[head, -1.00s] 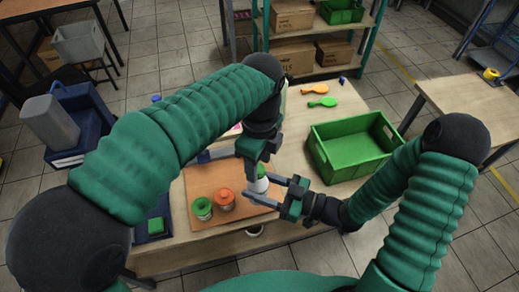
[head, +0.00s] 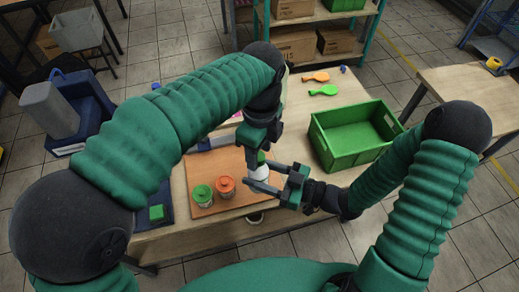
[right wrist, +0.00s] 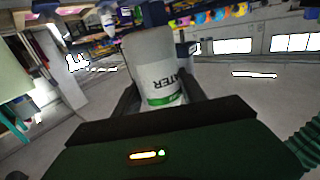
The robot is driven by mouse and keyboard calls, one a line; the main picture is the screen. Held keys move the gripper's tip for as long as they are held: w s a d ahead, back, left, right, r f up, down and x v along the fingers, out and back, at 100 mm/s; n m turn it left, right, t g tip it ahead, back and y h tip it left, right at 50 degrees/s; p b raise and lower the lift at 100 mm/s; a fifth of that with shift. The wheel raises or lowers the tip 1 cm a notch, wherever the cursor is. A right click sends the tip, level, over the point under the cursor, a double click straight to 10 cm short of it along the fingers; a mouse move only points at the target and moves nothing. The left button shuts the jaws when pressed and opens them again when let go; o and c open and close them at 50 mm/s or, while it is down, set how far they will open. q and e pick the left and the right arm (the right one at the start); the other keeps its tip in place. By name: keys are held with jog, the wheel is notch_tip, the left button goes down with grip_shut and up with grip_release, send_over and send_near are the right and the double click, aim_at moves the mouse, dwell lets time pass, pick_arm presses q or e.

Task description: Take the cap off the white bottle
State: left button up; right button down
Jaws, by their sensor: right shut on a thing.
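The white bottle (head: 260,174) with its green cap (head: 261,157) is at the right edge of the brown board (head: 222,163). My right gripper (head: 262,178) comes in from the right and is shut on the bottle's body. In the right wrist view the bottle (right wrist: 152,60) is between both fingers, with dark lettering and a green band showing; its cap is not clear there. My left gripper (head: 255,150) points down from above, with its fingers at the cap. They partly hide the cap, so I cannot tell whether they grip it.
A green-lidded jar (head: 202,196) and an orange-lidded jar (head: 225,187) stand on the board, left of the bottle. An empty green crate (head: 345,164) is to the right.

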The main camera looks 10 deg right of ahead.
pick_arm(q)
notch_tip(320, 180, up, 8)
jog(key=shift+c, duration=0.3)
notch_tip(320, 180, down, 8)
jog(key=shift+f, duration=0.1)
dwell(0.5)
grip_shut()
jog(key=n, duration=0.6)
jog(key=shift+d+n, duration=0.1)
jog(key=shift+n, duration=0.2)
jog(key=shift+o, duration=0.3)
grip_release()
